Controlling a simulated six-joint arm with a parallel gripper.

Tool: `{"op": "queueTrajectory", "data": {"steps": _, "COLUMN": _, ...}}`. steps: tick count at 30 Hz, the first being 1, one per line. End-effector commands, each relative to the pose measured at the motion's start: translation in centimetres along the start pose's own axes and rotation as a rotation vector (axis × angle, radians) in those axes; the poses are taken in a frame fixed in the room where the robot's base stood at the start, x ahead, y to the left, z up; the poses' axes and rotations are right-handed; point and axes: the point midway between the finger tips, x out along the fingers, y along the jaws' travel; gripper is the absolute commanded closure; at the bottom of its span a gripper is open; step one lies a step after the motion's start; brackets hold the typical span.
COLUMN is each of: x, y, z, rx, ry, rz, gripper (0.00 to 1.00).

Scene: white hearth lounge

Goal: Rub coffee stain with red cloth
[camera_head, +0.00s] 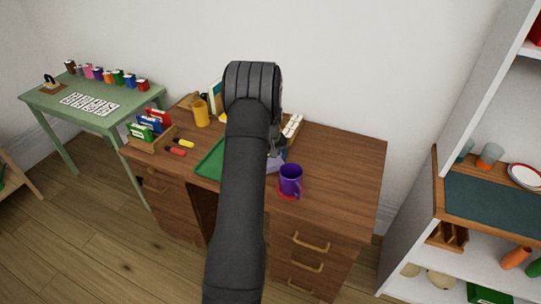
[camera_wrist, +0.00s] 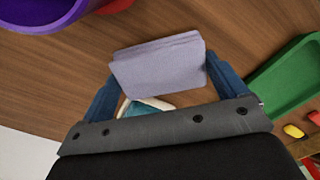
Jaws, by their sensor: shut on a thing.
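My gripper (camera_wrist: 160,75) has blue fingers, shut on a pale lavender layered thing (camera_wrist: 160,65) that looks like a folded cloth. It is over the brown wooden desk (camera_head: 340,165); whether it touches the desk I cannot tell. In the head view my arm hides most of the gripper, and a bit of the lavender thing shows beside it. A flat red thing (camera_head: 284,194) lies under the purple mug (camera_head: 291,180); whether it is a cloth or a coaster I cannot tell. I can make out no coffee stain.
A green tray (camera_head: 211,160) lies left of my arm, with red and yellow markers further left. A yellow mug (camera_head: 201,113) stands at the back. A teal thing with a white rim (camera_wrist: 135,110) lies near the gripper. The desk's right side is clear.

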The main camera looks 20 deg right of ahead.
Motion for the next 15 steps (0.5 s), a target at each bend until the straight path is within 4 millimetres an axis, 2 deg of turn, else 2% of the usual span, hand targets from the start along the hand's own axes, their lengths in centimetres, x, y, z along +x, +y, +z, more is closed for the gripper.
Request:
{"op": "queueTrajectory", "data": {"steps": 6, "x": 2.7, "y": -0.1, "z": 0.0, "rx": 0.000, "ry": -0.002, "rz": -0.001, "gripper": 0.28}}
{"op": "queueTrajectory", "data": {"steps": 7, "x": 2.7, "y": -0.3, "z": -0.3, "rx": -0.002, "ry": 0.000, "rz": 0.000, "gripper": 0.28}}
{"op": "queueTrajectory", "data": {"steps": 8, "x": 2.5, "y": -0.6, "z": -0.6, "rx": -0.001, "ry": 0.001, "rz": 0.001, "gripper": 0.31}}
{"op": "queueTrajectory", "data": {"steps": 15, "x": 2.6, "y": -2.1, "z": -2.1, "rx": -0.001, "ry": -0.001, "rz": -0.001, "gripper": 0.31}}
